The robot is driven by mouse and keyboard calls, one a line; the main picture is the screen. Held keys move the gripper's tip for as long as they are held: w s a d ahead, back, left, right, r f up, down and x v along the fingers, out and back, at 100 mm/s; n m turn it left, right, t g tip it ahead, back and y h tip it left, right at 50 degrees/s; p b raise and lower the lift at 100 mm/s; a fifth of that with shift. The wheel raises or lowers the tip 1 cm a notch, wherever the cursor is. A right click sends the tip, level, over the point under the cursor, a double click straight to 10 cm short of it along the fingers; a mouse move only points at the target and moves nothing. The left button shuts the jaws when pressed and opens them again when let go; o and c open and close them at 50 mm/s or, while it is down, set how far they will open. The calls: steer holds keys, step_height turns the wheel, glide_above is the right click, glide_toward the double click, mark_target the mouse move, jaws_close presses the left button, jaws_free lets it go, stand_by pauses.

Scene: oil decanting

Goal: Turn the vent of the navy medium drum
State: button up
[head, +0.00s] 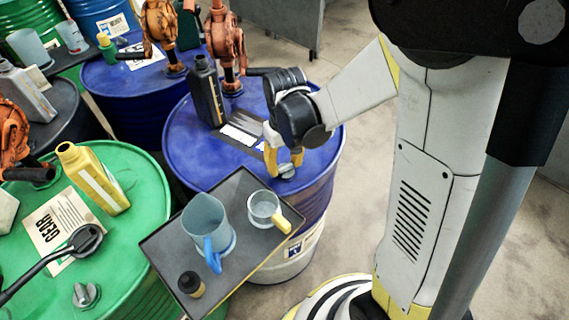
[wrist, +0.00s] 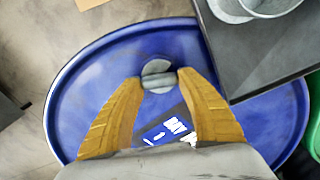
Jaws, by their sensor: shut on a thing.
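A blue drum (head: 190,150) stands upright in the middle of the head view, and its blue top (wrist: 95,85) fills much of the wrist view. A small grey vent (head: 287,171) sits on its top near the right front edge. The vent (wrist: 157,68) also shows between my fingertips in the wrist view, its grip part upright on a round base. My gripper (head: 284,160), with yellow fingers, points down and is shut on the vent. The fingertips (wrist: 160,80) touch its two sides. Part of the vent is hidden behind the fingers.
A dark tray (head: 170,245) with a blue-handled jug (head: 203,222), a yellow-handled cup (head: 264,207) and a small jar (head: 191,284) is close to my gripper. A dark bottle (head: 207,95) and an orange pump (head: 226,45) stand behind. A green drum (head: 140,180) is at left.

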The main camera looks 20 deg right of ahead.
mark_target(285, 165)
steer(key=o, duration=1.2)
steer(key=shift+c, duration=0.2)
step_height(285, 165, up, 12)
steer(key=s+d+r+m+t, duration=0.1)
steer(key=s+r+t, duration=0.3)
steer(key=s+t, duration=0.3)
steer(key=s, duration=0.3)
steer(key=shift+d+r+m, duration=0.2)
steer(key=shift+d+m, duration=0.2)
